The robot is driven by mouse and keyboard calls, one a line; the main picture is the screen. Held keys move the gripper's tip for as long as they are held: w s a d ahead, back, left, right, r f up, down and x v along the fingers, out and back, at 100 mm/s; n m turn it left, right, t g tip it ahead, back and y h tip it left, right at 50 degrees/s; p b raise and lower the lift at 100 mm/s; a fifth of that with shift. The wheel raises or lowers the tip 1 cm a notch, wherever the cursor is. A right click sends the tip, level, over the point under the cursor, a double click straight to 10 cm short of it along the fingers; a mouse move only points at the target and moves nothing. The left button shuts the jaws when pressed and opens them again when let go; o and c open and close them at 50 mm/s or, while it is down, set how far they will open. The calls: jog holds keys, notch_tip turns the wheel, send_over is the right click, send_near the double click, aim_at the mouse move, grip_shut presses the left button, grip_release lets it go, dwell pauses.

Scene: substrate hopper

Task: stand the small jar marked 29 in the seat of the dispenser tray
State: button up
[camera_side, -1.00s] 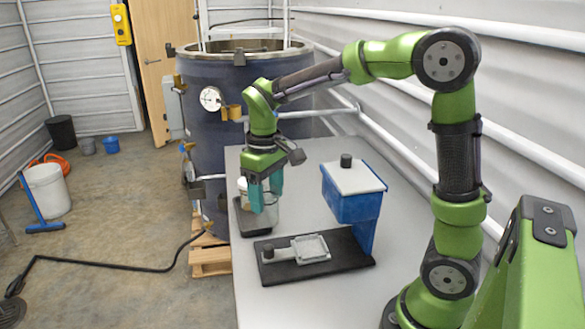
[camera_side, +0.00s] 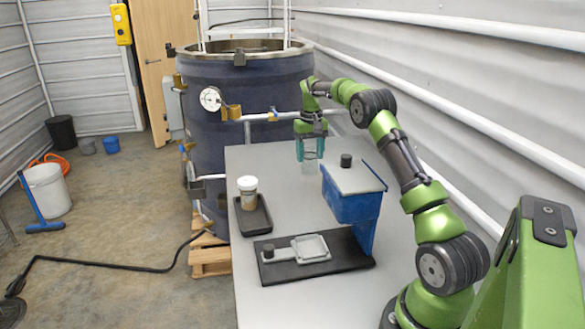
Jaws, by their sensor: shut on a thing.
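My gripper (camera_side: 310,157), with teal fingers, is shut on a clear small jar (camera_side: 310,168). It holds the jar above the back part of the table, behind and left of the blue hopper. The number on this jar is too small to read. The dispenser tray (camera_side: 297,249) is a light grey slide with a square, raised-rim seat and a dark knob at its left end. It lies on the black base below and in front of the hopper, and its seat looks empty. My gripper is well behind and above the seat.
The blue hopper (camera_side: 350,204) with a pale lid and black knob stands on the black base (camera_side: 345,260), between my gripper and the tray. A white-lidded jar with tan contents (camera_side: 248,197) stands in a black holder (camera_side: 255,222). A large dark tank (camera_side: 265,110) stands behind the table.

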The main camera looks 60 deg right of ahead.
aim_at(308, 172)
jog(key=shift+w+r, duration=0.25)
jog(key=shift+r, duration=0.25)
jog(key=shift+a+f, duration=0.1)
jog(key=shift+f, duration=3.8)
jog(key=shift+f, duration=0.35)
jog(key=o, duration=1)
jog(key=shift+c, duration=0.2)
jog(key=shift+r, duration=0.1)
jog(key=shift+r, duration=3.7)
